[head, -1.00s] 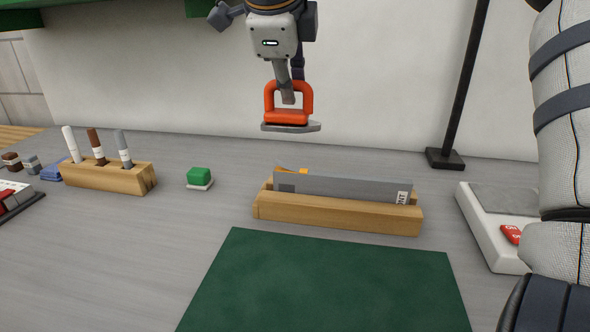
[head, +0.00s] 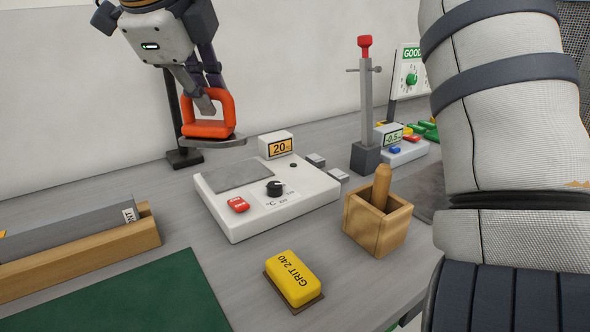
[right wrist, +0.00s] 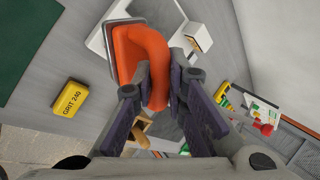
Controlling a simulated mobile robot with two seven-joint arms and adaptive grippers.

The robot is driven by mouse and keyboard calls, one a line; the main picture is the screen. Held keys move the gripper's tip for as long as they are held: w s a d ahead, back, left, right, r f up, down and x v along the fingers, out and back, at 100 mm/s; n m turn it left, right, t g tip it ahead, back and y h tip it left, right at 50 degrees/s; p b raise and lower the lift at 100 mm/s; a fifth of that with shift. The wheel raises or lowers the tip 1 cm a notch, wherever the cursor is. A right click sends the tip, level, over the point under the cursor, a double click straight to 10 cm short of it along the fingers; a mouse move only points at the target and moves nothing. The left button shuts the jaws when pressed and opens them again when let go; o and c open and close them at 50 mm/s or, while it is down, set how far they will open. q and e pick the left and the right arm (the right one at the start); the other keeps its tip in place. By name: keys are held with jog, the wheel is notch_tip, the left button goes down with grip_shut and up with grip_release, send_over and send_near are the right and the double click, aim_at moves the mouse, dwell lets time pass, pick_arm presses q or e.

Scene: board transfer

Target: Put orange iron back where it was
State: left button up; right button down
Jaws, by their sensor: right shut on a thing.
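The orange iron (head: 208,116) has a looped orange handle and a flat grey sole. My right gripper (head: 203,100) is shut on its handle and holds it in the air, sole down, in front of the back wall. In the right wrist view the iron (right wrist: 128,52) sits between the fingers of my right gripper (right wrist: 160,85). A white heating unit (head: 268,208) with a grey plate (head: 237,176), a black knob, a red switch and a "20" display stands on the bench below and right of the iron. My left gripper is not in view.
A yellow "GRIT 240" block (head: 294,277) lies in front of the unit. A wooden box (head: 378,225) with a wooden handle stands to its right. A wooden holder (head: 80,250) and green mat (head: 130,296) are at left. A black post (head: 184,157) stands behind.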

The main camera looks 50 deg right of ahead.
jog(key=shift+s+d, duration=0.2)
jog(key=shift+d, duration=0.1)
jog(key=w+d+f, duration=0.3)
jog(key=f, duration=0.1)
jog(key=w+d+f, duration=0.3)
jog(key=f, duration=0.1)
jog(key=w+d+f, duration=0.3)
jog(key=d+f, duration=0.1)
jog(key=f, duration=0.1)
jog(key=shift+w+d, duration=0.1)
jog(key=shift+w, duration=0.2)
jog(key=c, duration=2)
grip_release()
jog(key=shift+f, duration=0.15)
jog(key=shift+c, duration=0.2)
jog(key=o, duration=0.4)
jog(key=shift+o, duration=0.2)
